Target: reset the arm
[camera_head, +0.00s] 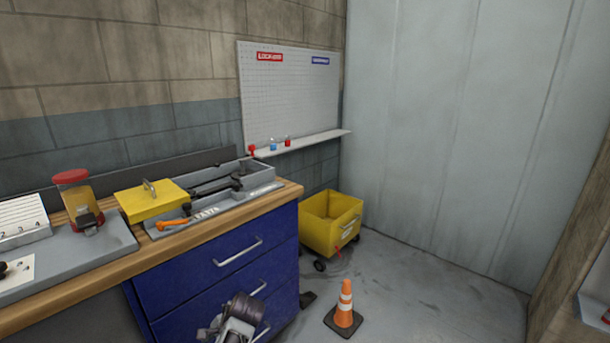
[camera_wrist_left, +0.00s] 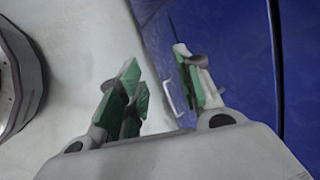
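My left gripper (camera_wrist_left: 162,85) shows in the left wrist view with its two green-padded fingers apart and nothing between them. Behind the fingers are a blue drawer front and a pale drawer handle (camera_wrist_left: 173,96). In the head view a grey and white part of one of my arms shows low in front of the blue drawer cabinet (camera_head: 214,262); I cannot tell which arm or make out fingertips there. My right gripper cannot be made out in either view.
A wooden bench top (camera_head: 288,190) bears a grey tray (camera_head: 263,177) with dark tools, a yellow lidded box (camera_head: 152,201) and a red-topped item (camera_head: 72,180). A yellow wheeled bin (camera_head: 330,222) and an orange cone (camera_head: 345,306) stand on the floor. Floor right of the cone is clear.

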